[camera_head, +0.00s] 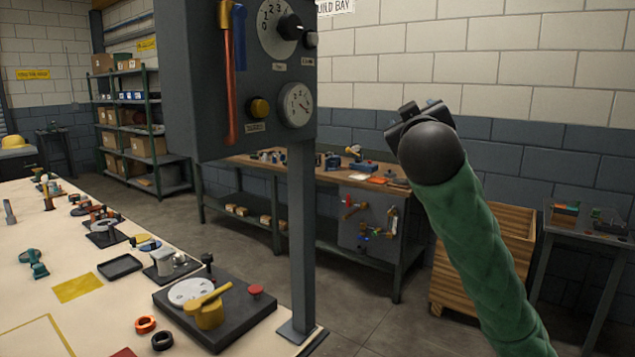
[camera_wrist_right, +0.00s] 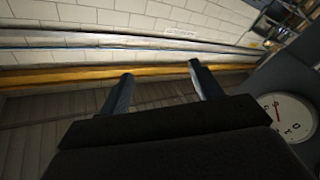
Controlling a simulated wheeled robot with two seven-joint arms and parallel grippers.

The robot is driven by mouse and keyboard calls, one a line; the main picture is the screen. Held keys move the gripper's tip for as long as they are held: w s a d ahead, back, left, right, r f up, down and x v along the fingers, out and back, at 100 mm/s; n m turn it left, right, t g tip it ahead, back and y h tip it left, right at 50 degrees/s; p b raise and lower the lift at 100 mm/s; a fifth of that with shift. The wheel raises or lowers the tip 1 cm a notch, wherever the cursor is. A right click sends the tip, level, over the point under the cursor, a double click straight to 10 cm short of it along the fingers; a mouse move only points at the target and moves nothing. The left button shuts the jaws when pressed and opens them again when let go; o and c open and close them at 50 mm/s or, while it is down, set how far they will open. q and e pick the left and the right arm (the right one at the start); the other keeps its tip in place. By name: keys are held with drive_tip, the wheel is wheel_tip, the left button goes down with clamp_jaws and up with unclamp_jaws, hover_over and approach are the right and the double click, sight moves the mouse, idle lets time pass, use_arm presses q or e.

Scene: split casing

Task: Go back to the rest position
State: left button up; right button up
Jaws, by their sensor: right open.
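My right arm rises in a green sleeve in the right part of the head view, with its dark wrist (camera_head: 430,148) raised in the air, right of the control panel. The jaws are hidden behind the wrist there. In the right wrist view my right gripper (camera_wrist_right: 158,82) has its two fingers well apart, with nothing between them. My left gripper is in neither view.
The grey control panel (camera_head: 248,75) stands on a post at the table's edge. A dial (camera_wrist_right: 287,117) is close to the right gripper in the wrist view. Parts cover the table (camera_head: 40,290). A wooden crate (camera_head: 495,235) stands behind my right arm.

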drive_tip(key=s+a+f+g+y, duration=0.1)
drive_tip(key=s+f+g+y, duration=0.2)
drive_tip(key=f, duration=1.2)
drive_tip(key=s+a+f+g, duration=0.1)
drive_tip(key=s+f+g, duration=0.25)
drive_tip(key=f, duration=1.05)
drive_tip(key=s+a+f+g+y, duration=0.1)
drive_tip(key=s+f+g+y, duration=0.2)
drive_tip(key=f, duration=1.2)
drive_tip(key=s+f+m+g+h+p, duration=0.1)
drive_tip(key=s+f+g, duration=0.3)
drive_tip(key=s+f, duration=1.2)
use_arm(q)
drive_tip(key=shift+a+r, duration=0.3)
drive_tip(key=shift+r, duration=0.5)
use_arm(e)
drive_tip(key=s+a+f+m+g, duration=0.1)
drive_tip(key=s+f+g, duration=0.3)
drive_tip(key=s+f, duration=1)
drive_tip(key=s, duration=0.3)
drive_tip(key=shift+s+a+f, duration=0.15)
drive_tip(key=shift+s+f, duration=0.25)
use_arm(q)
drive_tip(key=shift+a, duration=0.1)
